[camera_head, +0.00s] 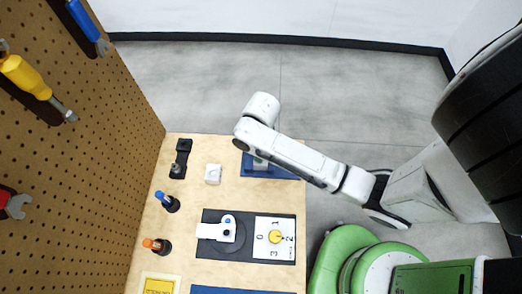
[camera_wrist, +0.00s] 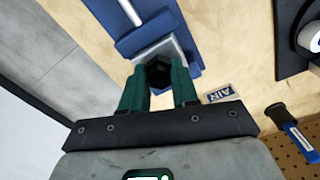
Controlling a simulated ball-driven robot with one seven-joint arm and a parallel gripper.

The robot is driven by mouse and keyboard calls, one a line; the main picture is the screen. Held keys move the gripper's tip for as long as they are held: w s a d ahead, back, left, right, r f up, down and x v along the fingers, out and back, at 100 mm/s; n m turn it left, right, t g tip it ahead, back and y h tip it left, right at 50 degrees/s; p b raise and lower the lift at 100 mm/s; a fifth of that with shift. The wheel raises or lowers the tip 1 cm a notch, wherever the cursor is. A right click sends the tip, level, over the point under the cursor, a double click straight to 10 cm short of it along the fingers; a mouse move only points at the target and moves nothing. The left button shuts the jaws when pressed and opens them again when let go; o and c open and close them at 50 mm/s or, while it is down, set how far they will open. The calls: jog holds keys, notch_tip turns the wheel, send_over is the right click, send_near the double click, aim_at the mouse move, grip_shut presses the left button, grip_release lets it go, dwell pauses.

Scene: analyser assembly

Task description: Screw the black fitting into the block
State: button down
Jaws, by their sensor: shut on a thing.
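The black fitting (camera_wrist: 158,76) shows as a dark hexagonal head between the green fingers of my gripper (camera_wrist: 160,88) in the wrist view. My gripper is shut on it. The fitting is at the near face of the light grey block (camera_wrist: 175,46), which sits in a blue holder (camera_wrist: 196,62). I cannot tell how deep the fitting sits in the block. In the head view the blue holder (camera_head: 284,172) is at the table's far right corner. My arm hides most of the block, the fitting and the gripper there.
A pegboard (camera_head: 95,150) with tools rises at left.

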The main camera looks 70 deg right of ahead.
jog(key=m, duration=0.4)
dwell(0.3)
jog(key=m, duration=0.4)
dwell(0.4)
jog(key=m, duration=0.4)
